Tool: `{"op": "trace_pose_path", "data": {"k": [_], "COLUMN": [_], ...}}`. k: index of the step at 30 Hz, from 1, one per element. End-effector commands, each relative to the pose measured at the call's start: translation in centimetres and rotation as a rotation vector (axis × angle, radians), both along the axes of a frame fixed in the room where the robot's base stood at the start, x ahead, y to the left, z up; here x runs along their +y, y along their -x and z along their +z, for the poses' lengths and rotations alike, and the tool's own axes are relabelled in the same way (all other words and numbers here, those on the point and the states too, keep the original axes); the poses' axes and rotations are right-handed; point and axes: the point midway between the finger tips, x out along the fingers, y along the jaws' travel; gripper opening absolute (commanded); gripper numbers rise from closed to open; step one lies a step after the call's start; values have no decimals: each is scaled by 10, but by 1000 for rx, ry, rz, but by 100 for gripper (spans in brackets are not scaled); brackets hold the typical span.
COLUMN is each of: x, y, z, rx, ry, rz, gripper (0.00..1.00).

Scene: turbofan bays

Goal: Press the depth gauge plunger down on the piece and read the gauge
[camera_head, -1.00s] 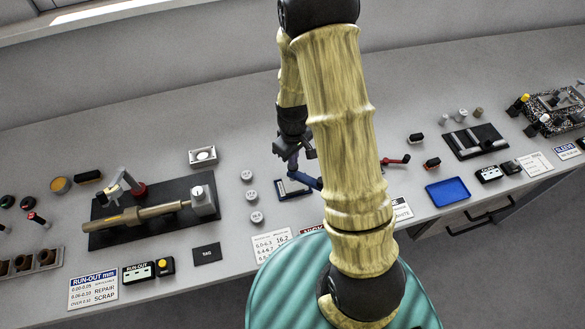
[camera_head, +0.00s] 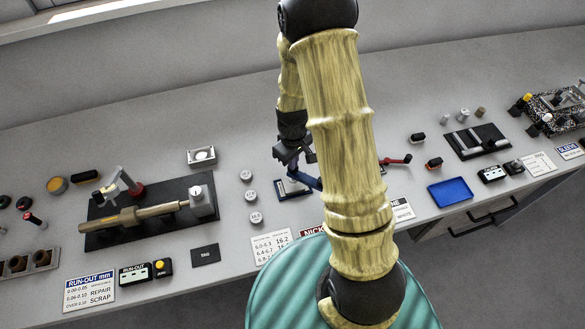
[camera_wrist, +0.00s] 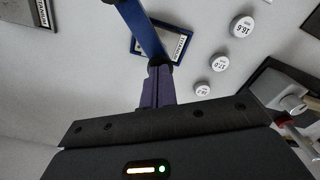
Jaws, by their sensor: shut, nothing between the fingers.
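My gripper (camera_head: 291,168) is shut and empty over the bench, just above a blue-armed device (camera_head: 312,182) with a dark framed base, partly hidden by my arm. In the wrist view the shut fingers (camera_wrist: 160,72) reach up to the dark end of the blue arm (camera_wrist: 143,30); whether they touch it I cannot tell.
Several round numbered discs (camera_head: 251,195) stand left of the blue device. A shaft (camera_head: 135,216) lies on a black run-out fixture further left. A red lever (camera_head: 397,160) and a blue tray (camera_head: 450,192) are to the right. A white card (camera_head: 271,245) lies in front.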

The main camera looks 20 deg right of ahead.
Motion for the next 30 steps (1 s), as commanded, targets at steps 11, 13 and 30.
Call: {"op": "trace_pose_path", "data": {"k": [11, 13, 30], "x": [0, 0, 0], "y": [0, 0, 0], "z": [-11, -12, -21], "rx": [1, 1, 1], "ry": [0, 0, 0], "rz": [0, 0, -1], "gripper": [0, 0, 0]}}
